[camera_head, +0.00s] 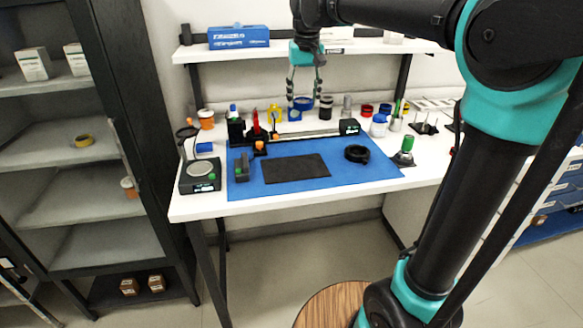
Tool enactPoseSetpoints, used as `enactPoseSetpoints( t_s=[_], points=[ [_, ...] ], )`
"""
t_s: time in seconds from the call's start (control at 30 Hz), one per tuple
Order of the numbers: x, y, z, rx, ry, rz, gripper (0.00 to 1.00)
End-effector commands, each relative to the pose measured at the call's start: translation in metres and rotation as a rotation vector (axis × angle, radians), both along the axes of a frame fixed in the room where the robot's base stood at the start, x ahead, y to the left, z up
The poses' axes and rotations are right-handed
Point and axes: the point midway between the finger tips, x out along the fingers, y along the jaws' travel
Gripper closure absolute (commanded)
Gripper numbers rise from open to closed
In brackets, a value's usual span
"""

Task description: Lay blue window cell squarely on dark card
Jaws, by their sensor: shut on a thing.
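The dark card (295,172) lies flat on the blue mat, left of its middle. My gripper (304,95) hangs above the back of the bench, pointing down. The fine contact of the fingers is too small to see.
A black ring (357,153) lies on the blue mat (330,186) right of the card. A small grey-black block (242,170) stands left of it. A rail (310,133) with mounts runs behind. A balance-like device (200,175) stands at the left edge.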

Motion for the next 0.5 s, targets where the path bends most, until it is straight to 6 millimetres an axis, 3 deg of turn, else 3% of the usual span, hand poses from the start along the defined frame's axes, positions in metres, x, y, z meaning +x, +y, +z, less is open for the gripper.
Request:
enactPoseSetpoints(
  t_s=[0.1,0.23,0.5],
  points=[
    [-0.013,0.017,0.0,-0.001,0.0,0.037,0.81],
    [-0.016,0.022,-0.013,0.0,0.0,0.049,0.81],
    [-0.016,0.021,-0.076,0.0,0.0,0.047,0.81]
  ],
)
